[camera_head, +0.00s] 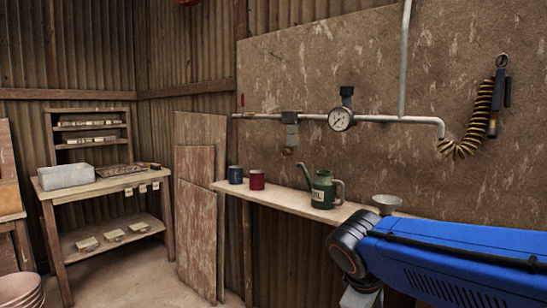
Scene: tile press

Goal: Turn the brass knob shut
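A small brass knob (288,151) shows at the bottom of a grey filter unit (290,132) that hangs from the wall pipe, left of a round gauge (341,119). It is too small to tell whether it is open or shut. Nothing touches it. My blue arm reaches in from the lower right, with its dark joint well below and to the right of the knob. The fingers of my gripper do not show; only a grey metal part shows below that joint at the bottom edge.
A narrow shelf (285,199) runs below the pipe. It holds a dark blue mug (235,175), a red mug (257,180), a green oil can (322,190) and a funnel (387,202). A coiled hose (478,120) hangs at the right. A workbench (100,181) stands at the left.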

